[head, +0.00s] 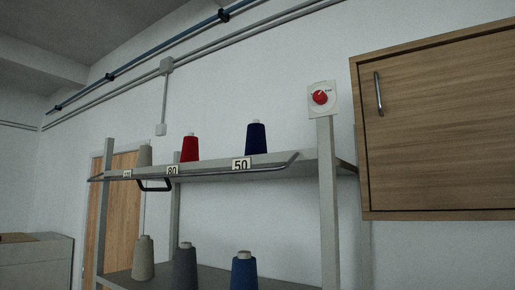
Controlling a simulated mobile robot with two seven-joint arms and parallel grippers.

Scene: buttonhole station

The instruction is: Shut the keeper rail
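The keeper rail (208,173) is a thin dark bar along the front of the upper shelf (310,157), just below the number labels. Its right end bends up and its left end reaches the left post. A dark loop handle (154,190) hangs below the rail towards its left part. The rail looks low, near the shelf's front edge; I cannot tell its exact gap from the shelf. A grey, a red (190,149) and a navy cone of thread (256,139) stand upright on this shelf. Neither of my grippers is in view.
A lower shelf (208,270) holds several cones. A red knob (320,97) sits on a white plate atop the right post (328,200). A wooden cabinet (440,130) hangs at the right. A wooden door (122,205) and grey cabinet (35,265) stand left.

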